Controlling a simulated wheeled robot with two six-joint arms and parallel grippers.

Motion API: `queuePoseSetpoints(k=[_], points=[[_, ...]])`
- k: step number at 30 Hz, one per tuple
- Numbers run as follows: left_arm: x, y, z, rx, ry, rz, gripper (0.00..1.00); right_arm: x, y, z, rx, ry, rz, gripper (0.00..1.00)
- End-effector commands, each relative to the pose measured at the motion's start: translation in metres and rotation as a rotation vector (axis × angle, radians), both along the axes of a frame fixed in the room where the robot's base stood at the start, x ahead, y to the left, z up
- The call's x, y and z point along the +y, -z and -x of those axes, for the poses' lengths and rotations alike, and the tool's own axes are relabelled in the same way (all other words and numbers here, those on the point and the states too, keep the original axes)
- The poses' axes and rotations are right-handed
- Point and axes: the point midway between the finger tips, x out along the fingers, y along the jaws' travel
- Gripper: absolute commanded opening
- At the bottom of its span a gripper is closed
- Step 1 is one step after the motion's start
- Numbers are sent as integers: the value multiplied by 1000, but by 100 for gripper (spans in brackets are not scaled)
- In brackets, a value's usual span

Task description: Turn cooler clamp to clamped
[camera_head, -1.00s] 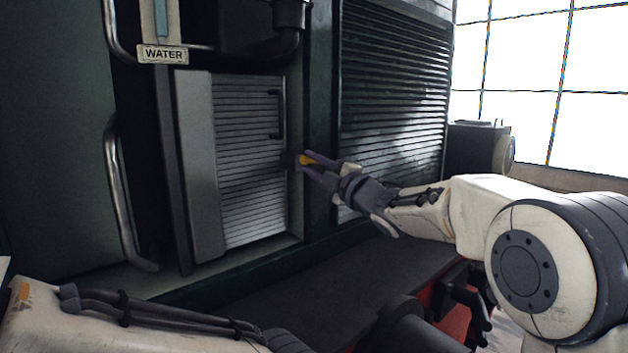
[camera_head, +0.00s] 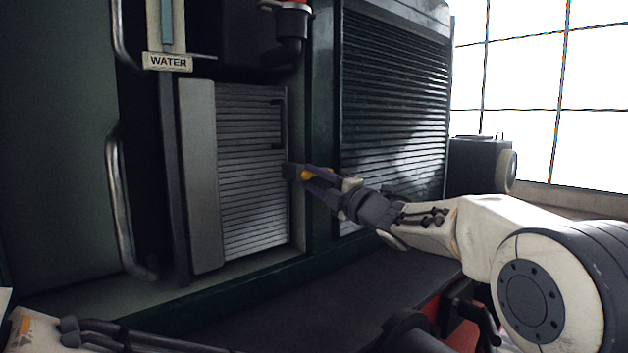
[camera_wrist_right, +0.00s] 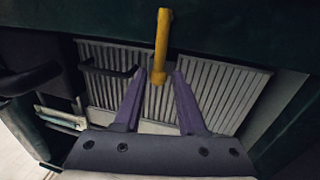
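The cooler clamp shows as a yellow lever (camera_head: 307,175) on a dark block (camera_head: 290,171) at the right edge of the ribbed grey cooler panel (camera_head: 252,205). In the right wrist view the yellow lever (camera_wrist_right: 161,45) hangs from the top, its lower end between the fingertips. My right gripper (camera_head: 318,182), with purple fingers, is at the lever. In the wrist view its fingers (camera_wrist_right: 158,76) stand apart, with a gap on each side of the lever. Part of my left arm shows at the bottom left; its gripper is out of view.
A dark bar handle (camera_head: 281,125) is on the cooler panel. A louvred grille (camera_head: 395,100) is to the right. A dark ledge (camera_head: 300,300) runs below.

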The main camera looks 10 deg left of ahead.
Motion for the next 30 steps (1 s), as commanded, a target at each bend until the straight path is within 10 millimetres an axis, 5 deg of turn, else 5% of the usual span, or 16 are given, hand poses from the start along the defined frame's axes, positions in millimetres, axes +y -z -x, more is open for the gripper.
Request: queuePoseSetpoints(k=[11,30], points=[[0,1,0,0,0,0,62,-3,0,2,0,1,-3,47],[0,20,0,0,0,0,62,-77,20,64,0,2,-2,47]])
